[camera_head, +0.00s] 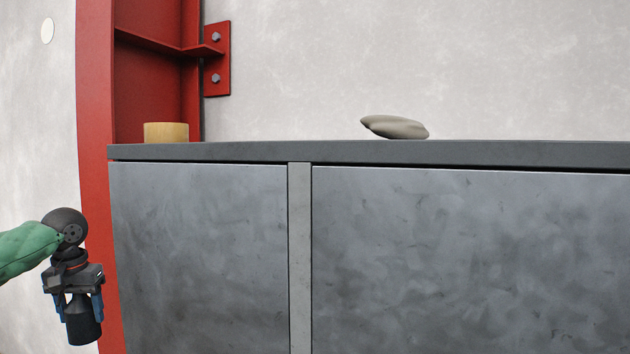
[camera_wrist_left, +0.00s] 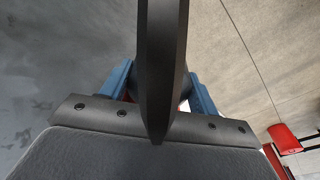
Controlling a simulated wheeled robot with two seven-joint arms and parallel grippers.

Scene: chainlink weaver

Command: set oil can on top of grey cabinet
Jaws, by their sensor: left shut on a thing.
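The grey cabinet (camera_head: 210,250) fills the middle and right of the head view, with its flat top edge above my left gripper. My left gripper (camera_head: 80,305) hangs pointing down at the lower left, beside the cabinet's left end and below its top. Its blue fingers are shut on a dark can (camera_head: 84,328), which I take to be the oil can. In the left wrist view the dark can (camera_wrist_left: 162,70) stands between the blue fingers and hides what lies behind it. My right gripper is not in view.
A yellow-tan cylinder (camera_head: 166,133) stands on the cabinet top's left end, and a grey-beige stone-like lump (camera_head: 394,127) lies near its middle. The top between them looks clear. A red steel column (camera_head: 96,200) stands at the cabinet's left, near my gripper.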

